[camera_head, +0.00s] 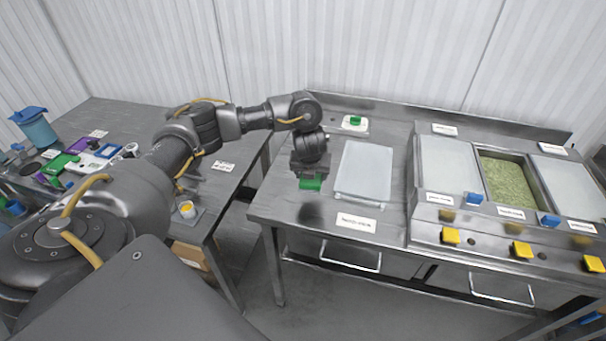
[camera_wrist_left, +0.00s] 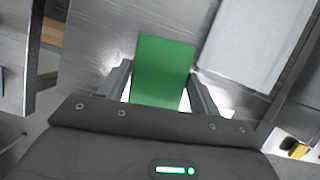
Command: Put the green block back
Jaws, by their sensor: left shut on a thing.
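My left gripper (camera_head: 311,178) hangs over the left end of the right-hand steel counter. It is shut on a green block (camera_head: 309,185), which shows below its fingers. In the left wrist view the green block (camera_wrist_left: 161,70) sits between the two fingers (camera_wrist_left: 160,90), and bare metal counter lies beyond it. Another small green piece (camera_head: 355,120) sits on a white pad (camera_head: 354,127) at the back of the counter. My right gripper is not in view.
A white-lidded tray (camera_head: 366,172) lies right of the gripper, with a label in front. Further right are bins, one holding green grains (camera_head: 508,182), with blue and yellow pieces. A gap separates the left table (camera_head: 232,152), which carries several coloured items.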

